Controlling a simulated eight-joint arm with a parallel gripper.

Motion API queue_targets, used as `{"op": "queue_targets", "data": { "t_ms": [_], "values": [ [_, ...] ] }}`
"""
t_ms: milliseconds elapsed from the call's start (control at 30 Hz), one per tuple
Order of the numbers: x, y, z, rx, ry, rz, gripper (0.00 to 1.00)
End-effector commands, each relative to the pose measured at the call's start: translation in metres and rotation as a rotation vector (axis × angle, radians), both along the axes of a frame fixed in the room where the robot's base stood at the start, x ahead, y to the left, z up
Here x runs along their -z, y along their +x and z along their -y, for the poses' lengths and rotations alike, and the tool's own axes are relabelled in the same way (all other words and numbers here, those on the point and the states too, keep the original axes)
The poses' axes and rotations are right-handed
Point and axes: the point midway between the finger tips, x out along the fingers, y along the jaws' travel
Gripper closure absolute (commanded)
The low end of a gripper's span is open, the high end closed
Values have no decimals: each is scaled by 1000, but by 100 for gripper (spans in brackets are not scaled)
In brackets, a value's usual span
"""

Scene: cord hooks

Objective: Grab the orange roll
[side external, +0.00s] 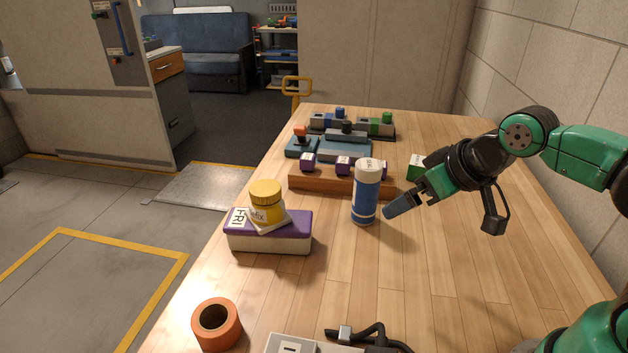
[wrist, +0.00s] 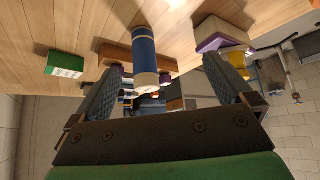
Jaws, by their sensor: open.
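The orange roll (side external: 216,324) lies at the near left edge of the wooden table in the side external view, with its dark hole facing up and toward the camera. It does not show in the wrist view. My gripper (side external: 394,208) is over the right middle of the table, well to the right of the roll and farther back, just right of a blue bottle. In the wrist view my gripper (wrist: 160,92) is open, its two dark fingers spread with nothing held between them.
A blue bottle (side external: 366,192) with a white cap stands beside my gripper. A purple-topped box (side external: 270,238) carries a yellow jar (side external: 266,201) behind the roll. A grey device (side external: 300,344) with a black cord lies right of the roll. The table's right middle is clear.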

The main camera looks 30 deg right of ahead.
Motion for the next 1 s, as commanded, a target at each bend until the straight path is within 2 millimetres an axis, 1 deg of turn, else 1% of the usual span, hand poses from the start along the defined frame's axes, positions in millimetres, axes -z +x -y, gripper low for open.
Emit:
{"op": "queue_targets", "data": {
  "t_ms": [133, 200, 267, 367, 467, 500, 567, 700, 867, 900, 1000],
  "values": [
    [0, 0, -1, 2, 5, -2, 0],
    [-1, 3, -4, 14, 33, -12, 0],
    [-3, 7, -10, 39, 86, -33, 0],
    [-7, 19, -29, 113, 237, -104, 0],
    [-10, 35, -56, 214, 432, -220, 0],
    [-10, 41, -68, 256, 509, -276, 0],
    [-10, 51, -87, 317, 615, -364, 0],
    [-5, 70, -129, 455, 828, -600, 0],
    [7, 86, -176, 602, 997, -913, 0],
    [11, 89, -187, 636, 1023, -995, 0],
    [22, 91, -209, 712, 1065, -1195, 0]
  ]
}}
